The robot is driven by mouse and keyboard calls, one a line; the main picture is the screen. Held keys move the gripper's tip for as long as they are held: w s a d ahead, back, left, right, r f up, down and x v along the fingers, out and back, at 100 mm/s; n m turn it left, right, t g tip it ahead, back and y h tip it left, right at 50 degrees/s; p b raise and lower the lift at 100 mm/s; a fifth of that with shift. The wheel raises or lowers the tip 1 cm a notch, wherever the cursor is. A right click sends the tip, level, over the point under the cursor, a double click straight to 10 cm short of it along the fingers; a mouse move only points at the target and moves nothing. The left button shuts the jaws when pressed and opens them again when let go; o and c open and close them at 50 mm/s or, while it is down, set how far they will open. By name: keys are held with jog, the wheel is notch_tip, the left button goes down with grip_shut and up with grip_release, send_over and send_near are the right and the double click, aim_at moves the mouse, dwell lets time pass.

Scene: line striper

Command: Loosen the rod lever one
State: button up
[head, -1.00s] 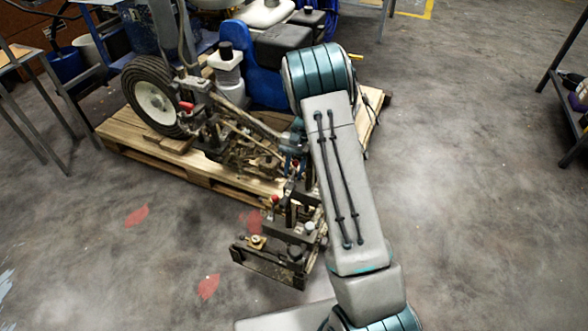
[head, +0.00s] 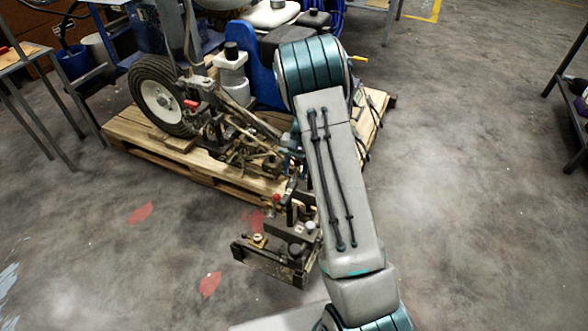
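The line striper stands on a wooden pallet (head: 222,182), with its front wheel (head: 162,100) at the left. A red-handled lever (head: 191,103) shows beside the wheel. Another red knob (head: 277,197) sits above the dark metal bracket assembly (head: 270,263) that sticks out in front of the pallet. I cannot tell which of these, if either, is rod lever one. My arm reaches up from the bottom, right of the bracket, and covers part of the striper. My gripper cannot be made out; the arm hides the area behind it.
A metal-legged table (head: 38,100) stands at the left and a dark shelf rack (head: 572,95) at the right edge. The blue seat (head: 262,80) of the striper is behind my arm.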

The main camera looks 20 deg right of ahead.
jog(key=p+v, duration=0.4)
jog(key=v, duration=1)
jog(key=shift+p, duration=0.3)
